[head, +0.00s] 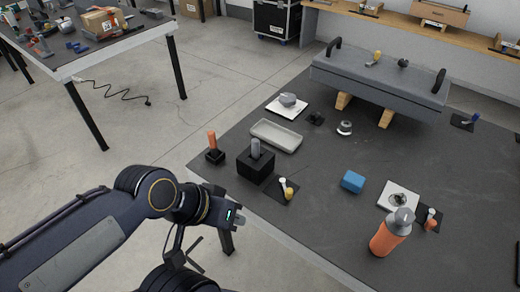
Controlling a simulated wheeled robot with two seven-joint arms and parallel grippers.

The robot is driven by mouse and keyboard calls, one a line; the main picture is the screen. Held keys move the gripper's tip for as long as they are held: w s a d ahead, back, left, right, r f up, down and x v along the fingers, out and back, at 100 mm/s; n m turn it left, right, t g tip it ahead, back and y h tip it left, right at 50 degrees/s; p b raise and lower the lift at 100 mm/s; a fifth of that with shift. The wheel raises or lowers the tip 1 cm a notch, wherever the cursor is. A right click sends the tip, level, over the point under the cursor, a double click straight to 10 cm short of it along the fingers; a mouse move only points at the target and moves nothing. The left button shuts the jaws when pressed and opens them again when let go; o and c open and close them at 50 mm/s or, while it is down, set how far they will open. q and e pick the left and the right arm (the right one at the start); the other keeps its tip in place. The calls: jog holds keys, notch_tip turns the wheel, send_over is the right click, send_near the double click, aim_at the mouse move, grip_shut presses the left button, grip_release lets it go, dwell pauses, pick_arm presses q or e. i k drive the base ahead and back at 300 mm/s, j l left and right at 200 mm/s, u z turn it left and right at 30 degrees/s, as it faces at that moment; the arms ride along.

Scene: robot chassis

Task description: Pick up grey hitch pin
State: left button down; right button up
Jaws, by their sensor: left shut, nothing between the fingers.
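A grey upright pin (255,148), which looks like the hitch pin, stands in a black block (257,168) near the left edge of the dark table. Its lower part is hidden inside the block. My left gripper (242,218) is at the table's near left edge, below and in front of the block in the picture, apart from the pin. It is small in view and shut, with nothing visible in it. My right gripper is not in view.
An orange-handled piece (212,139) stands left of the block, and a yellow-ended piece (287,189) lies to its front right. A beige tray (277,135) is behind. A blue block (353,181) and orange bottle (391,233) are right. Bare table lies between them.

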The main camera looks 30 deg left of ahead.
aim_at(255, 142)
jog(key=i+j+z, duration=0.2)
jog(key=j, duration=1.45)
jog(key=j+z, duration=0.2)
jog(key=j, duration=1.45)
jog(key=i, duration=0.05)
